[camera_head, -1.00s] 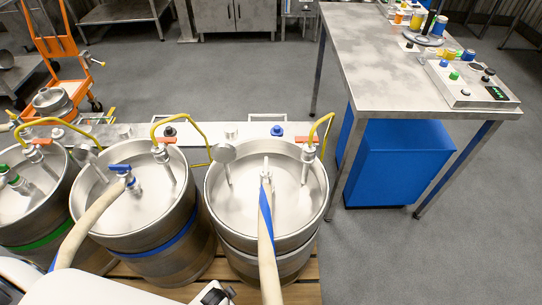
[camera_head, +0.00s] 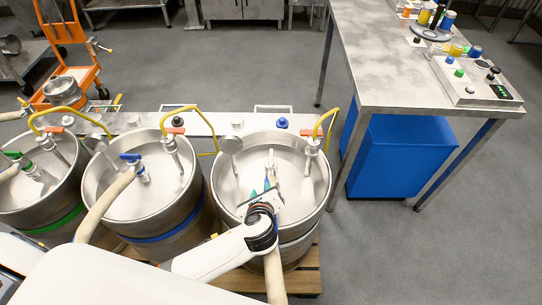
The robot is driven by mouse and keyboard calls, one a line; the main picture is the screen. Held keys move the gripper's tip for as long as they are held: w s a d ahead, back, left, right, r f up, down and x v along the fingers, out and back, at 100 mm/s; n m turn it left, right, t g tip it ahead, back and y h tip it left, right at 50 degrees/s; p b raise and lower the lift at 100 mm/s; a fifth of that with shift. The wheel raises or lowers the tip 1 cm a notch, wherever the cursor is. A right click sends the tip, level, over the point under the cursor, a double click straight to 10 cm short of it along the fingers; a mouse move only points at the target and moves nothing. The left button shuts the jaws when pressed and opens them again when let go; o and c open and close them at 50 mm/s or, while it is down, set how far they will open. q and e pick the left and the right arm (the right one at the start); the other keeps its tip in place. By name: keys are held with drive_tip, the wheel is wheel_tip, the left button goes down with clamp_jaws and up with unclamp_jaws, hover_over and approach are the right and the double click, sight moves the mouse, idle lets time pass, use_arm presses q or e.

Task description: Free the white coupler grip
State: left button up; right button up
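The right keg (camera_head: 235,207) is an open-topped steel keg with a coupler in it. A thin upright white coupler grip (camera_head: 271,158) shows above my gripper. My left gripper (camera_head: 266,189) is over this keg, right at the coupler, and hides most of it. Its fingers are small and mixed with the coupler, so I cannot tell whether they are open or shut on the grip. The beige hose (camera_head: 274,275) runs from under my gripper toward the front. My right gripper is not in view.
The middle keg (camera_head: 125,215) has a blue-gripped coupler (camera_head: 130,157); the left keg (camera_head: 48,222) has a green-gripped one (camera_head: 14,156). Yellow hoses (camera_head: 326,122) arch behind the kegs. A steel table (camera_head: 400,80) with a control box (camera_head: 474,84) stands at right, over a blue cabinet (camera_head: 400,157).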

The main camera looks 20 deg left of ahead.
sight(271, 158)
use_arm(q)
drive_tip(key=w+f+m, duration=0.1)
drive_tip(key=w+m, duration=0.1)
drive_tip(key=w, duration=0.2)
drive_tip(key=w+a+f+m+t, duration=0.1)
drive_tip(key=w+m, duration=0.1)
drive_tip(key=w, duration=0.3)
drive_tip(key=w+m+t, duration=0.1)
drive_tip(key=w+m, duration=0.1)
drive_tip(key=w, duration=0.3)
drive_tip(key=shift+w+a+f+m+b, duration=0.1)
drive_tip(key=shift+a+f+m+b, duration=0.2)
drive_tip(key=shift+a+f+b, duration=0.1)
drive_tip(key=shift+c, duration=0.5)
clamp_jaws()
